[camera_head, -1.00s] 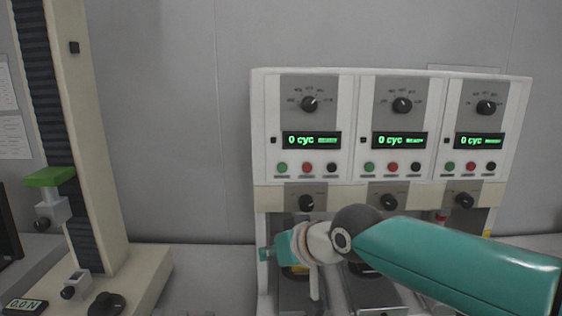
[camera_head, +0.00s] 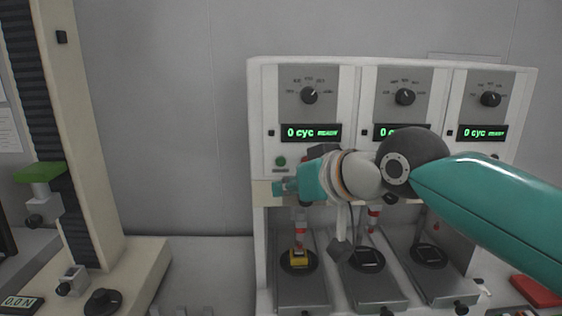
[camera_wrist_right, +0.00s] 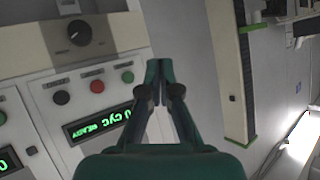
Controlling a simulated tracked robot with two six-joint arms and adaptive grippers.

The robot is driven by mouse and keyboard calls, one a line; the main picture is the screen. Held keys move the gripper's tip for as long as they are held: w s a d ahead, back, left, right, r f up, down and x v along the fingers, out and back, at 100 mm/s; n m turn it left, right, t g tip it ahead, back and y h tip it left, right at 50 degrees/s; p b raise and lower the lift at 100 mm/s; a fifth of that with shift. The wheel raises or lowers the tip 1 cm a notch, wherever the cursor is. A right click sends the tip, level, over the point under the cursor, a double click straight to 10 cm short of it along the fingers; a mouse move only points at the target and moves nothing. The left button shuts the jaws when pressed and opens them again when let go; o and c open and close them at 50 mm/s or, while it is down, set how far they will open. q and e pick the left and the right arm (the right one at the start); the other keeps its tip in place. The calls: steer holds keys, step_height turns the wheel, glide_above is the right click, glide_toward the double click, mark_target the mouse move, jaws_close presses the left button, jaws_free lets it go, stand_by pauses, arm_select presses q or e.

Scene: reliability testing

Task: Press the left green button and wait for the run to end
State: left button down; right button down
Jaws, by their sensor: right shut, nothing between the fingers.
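The tester has three units side by side. The left unit's green button (camera_head: 280,161) shows just above my right gripper (camera_head: 280,188) in the head view; its red and black buttons are hidden there by my arm. In the right wrist view this green button (camera_wrist_right: 127,76) is left of my shut, empty fingertips (camera_wrist_right: 158,66), with the red (camera_wrist_right: 97,86) and black (camera_wrist_right: 61,97) buttons further left. I cannot tell contact; the fingertips look apart from the button. The left display (camera_head: 311,132) reads 0 cyc READY. My left gripper is not in view.
My right arm covers the middle unit's buttons and part of its display (camera_head: 384,132). The right display (camera_head: 483,133) also reads 0 cyc. A yellow piece (camera_head: 299,258) sits at the left station below. A tall test column (camera_head: 95,150) stands at the left; bare wall lies between.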

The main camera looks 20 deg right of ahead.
mark_target(281, 162)
steer(key=w+d+p, duration=0.2)
steer(key=w, duration=0.5)
steer(key=shift+w, duration=0.25)
steer(key=shift+d, duration=0.1)
stand_by(0.7)
stand_by(0.4)
steer(key=shift+w+d+p, duration=0.1)
steer(key=shift+w+p, duration=0.25)
steer(key=shift+p, duration=0.1)
